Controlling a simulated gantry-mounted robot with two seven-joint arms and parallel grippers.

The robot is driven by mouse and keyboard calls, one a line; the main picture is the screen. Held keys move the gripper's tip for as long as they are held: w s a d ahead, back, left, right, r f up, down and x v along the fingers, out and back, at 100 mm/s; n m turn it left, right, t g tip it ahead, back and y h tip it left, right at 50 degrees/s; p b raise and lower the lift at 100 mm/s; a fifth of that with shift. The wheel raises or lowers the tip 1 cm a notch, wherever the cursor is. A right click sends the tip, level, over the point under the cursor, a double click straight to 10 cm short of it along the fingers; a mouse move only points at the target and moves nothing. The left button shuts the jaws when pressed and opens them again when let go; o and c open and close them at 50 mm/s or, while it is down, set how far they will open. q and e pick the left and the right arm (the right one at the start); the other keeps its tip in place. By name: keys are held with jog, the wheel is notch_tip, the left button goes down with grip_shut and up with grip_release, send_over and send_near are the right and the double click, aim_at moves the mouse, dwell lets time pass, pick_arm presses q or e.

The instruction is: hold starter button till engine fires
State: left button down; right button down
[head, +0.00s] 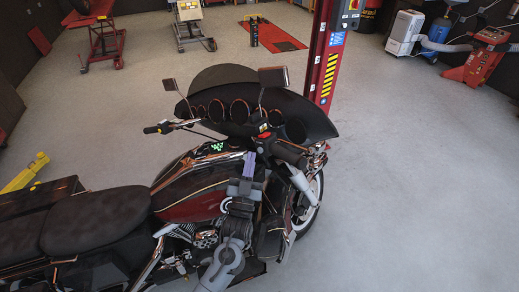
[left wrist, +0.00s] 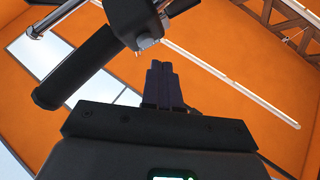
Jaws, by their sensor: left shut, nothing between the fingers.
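The motorcycle (head: 185,205) stands in the middle of the head view, dark with a red tank. Its near handlebar grip (head: 290,152) is black, and a small red switch (head: 264,136) shows on the control housing beside it. My left gripper (head: 249,162) is shut and empty, its fingers just below that housing. In the left wrist view, the fingers (left wrist: 160,72) point up towards the control housing (left wrist: 136,22), with the black grip (left wrist: 78,68) to the left. I cannot tell whether the fingertips touch the housing. The starter button's face is not clear in the wrist view. My right gripper is not in view.
The dark fairing (head: 325,125) and a mirror (head: 273,77) rise close beyond my left gripper. A red lift post (head: 322,50) stands behind the fairing. The grey floor (head: 420,190) to the right is clear.

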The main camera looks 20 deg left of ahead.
pick_arm(q)
jog(key=s+p, duration=0.1)
jog(key=s+a, duration=0.1)
jog(key=s+p, duration=0.1)
jog(key=s, duration=0.1)
jog(key=shift+a+r+p, duration=0.3)
jog(key=shift+p, duration=0.05)
